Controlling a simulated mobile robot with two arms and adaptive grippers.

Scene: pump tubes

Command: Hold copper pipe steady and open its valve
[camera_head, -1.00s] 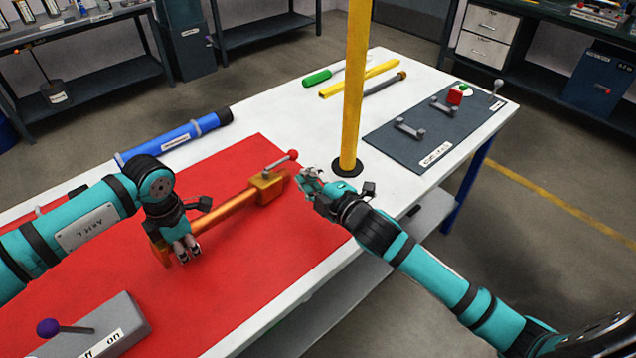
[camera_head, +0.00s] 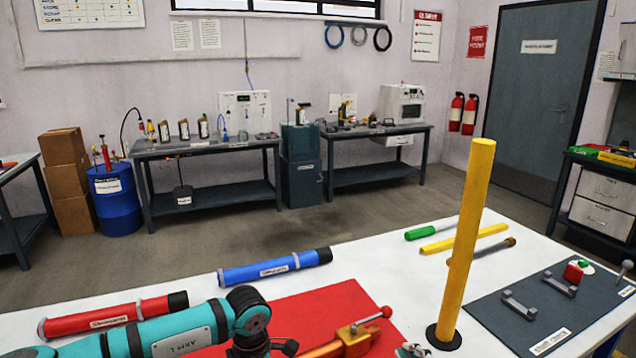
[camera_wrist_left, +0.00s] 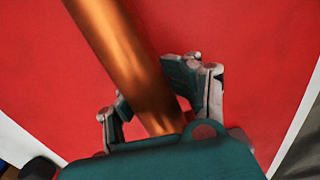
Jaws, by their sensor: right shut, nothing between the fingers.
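The copper pipe (camera_head: 325,349) lies on the red mat and shows only at its valve end in the head view. Its brass valve block (camera_head: 356,340) carries a grey lever with a red knob (camera_head: 386,312), pointing right. In the left wrist view, the pipe (camera_wrist_left: 120,55) runs between the fingers of my left gripper (camera_wrist_left: 160,92), which sit against both its sides. In the head view the left fingers are cut off by the bottom edge. My right gripper (camera_head: 412,350) shows only its fingertips at the bottom edge, shut and empty, right of the valve block and apart from it.
A yellow pole (camera_head: 465,240) stands upright just right of my right gripper. A dark panel (camera_head: 545,310) with handles lies farther right. Blue (camera_head: 275,268) and red (camera_head: 115,314) tubes lie at the back left. A green-handled tool (camera_head: 430,229) and yellow bar lie behind the pole.

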